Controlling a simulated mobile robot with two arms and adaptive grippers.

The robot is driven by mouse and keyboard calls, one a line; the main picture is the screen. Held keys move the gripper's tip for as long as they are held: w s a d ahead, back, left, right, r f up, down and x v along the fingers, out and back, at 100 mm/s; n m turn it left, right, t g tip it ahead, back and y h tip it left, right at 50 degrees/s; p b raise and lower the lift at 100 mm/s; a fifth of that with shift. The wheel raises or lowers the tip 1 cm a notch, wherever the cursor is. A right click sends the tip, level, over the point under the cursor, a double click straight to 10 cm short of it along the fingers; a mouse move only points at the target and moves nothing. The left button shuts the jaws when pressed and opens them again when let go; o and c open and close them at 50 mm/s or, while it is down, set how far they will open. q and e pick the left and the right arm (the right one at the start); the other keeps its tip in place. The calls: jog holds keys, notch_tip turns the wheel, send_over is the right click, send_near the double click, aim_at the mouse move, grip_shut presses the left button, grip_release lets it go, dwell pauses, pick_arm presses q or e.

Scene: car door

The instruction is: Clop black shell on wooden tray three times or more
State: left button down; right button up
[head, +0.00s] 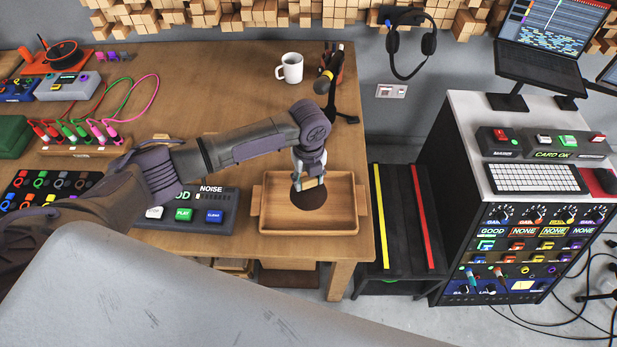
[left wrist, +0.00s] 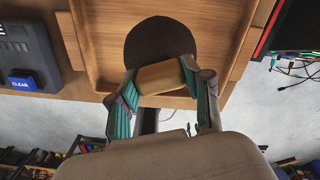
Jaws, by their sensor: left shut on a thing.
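The black shell (head: 309,198) is a dark round dome with a light wooden handle block on it. It is over the middle of the wooden tray (head: 341,195), a shallow rectangular tray with raised sides and end handles near the table's right front corner. My left gripper (head: 309,181) reaches down from the left and is shut on the handle. In the left wrist view the fingers grip both sides of the wooden handle (left wrist: 162,77), with the dark shell (left wrist: 155,38) beyond it. I cannot tell whether the shell touches the tray floor. My right gripper is not in view.
A noise box (head: 190,212) with white, green and blue buttons sits left of the tray. A white mug (head: 290,68) and a microphone (head: 326,82) stand behind. Right of the table are a striped black step (head: 405,225) and a control cabinet (head: 530,240).

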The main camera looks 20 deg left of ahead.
aim_at(308, 190)
pick_arm(q)
notch_tip(308, 190, down, 5)
jog(key=b, duration=0.3)
dwell(0.4)
notch_tip(308, 190, up, 5)
jog(key=p, duration=0.5)
jog(key=shift+r, duration=0.1)
jog(key=shift+f, duration=0.2)
